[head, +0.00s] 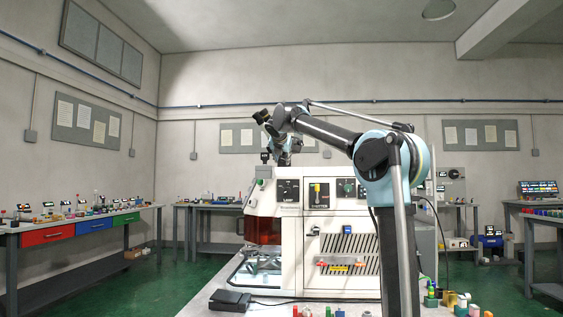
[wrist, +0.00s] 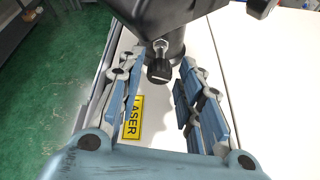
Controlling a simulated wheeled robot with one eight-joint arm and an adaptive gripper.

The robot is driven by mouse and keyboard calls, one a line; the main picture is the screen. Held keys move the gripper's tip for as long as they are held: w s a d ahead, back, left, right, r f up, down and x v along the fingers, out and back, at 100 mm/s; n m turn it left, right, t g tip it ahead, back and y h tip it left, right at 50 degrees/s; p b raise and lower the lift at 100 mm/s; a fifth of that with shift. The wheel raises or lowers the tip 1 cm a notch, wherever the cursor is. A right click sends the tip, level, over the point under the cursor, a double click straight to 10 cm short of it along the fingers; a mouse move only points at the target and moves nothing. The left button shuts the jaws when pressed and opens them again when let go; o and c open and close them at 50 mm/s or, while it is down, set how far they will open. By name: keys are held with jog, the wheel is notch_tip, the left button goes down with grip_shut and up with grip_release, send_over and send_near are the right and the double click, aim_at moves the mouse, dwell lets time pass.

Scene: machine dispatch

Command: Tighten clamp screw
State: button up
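The clamp screw (wrist: 160,69), a small dark knob with a bright metal part, sticks out of a dark round fitting (wrist: 168,32) at the top centre of the wrist view. My gripper (wrist: 158,88) is open, with one blue-padded finger on each side and a wide gap between them. The knob lies in line with this gap, near the far ends of the fingers. No finger visibly touches it. In the head view my arm reaches over the top of the white laser machine (head: 262,204); the screw cannot be made out there.
A yellow LASER label (wrist: 133,117) is on the white surface below the fingers. In the head view a black pedal (head: 230,301) and several small coloured parts stand on the front table. A bench with coloured drawers (head: 48,234) is at left. Green floor lies open between.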

dwell(0.3)
jog(key=v, duration=1.1)
jog(key=shift+s+r, duration=0.15)
jog(key=shift+s, duration=0.25)
jog(key=shift+s, duration=0.1)
jog(key=s+r+n, duration=0.2)
jog(key=s+n, duration=0.2)
jog(key=s, duration=0.1)
jog(key=x, duration=1.7)
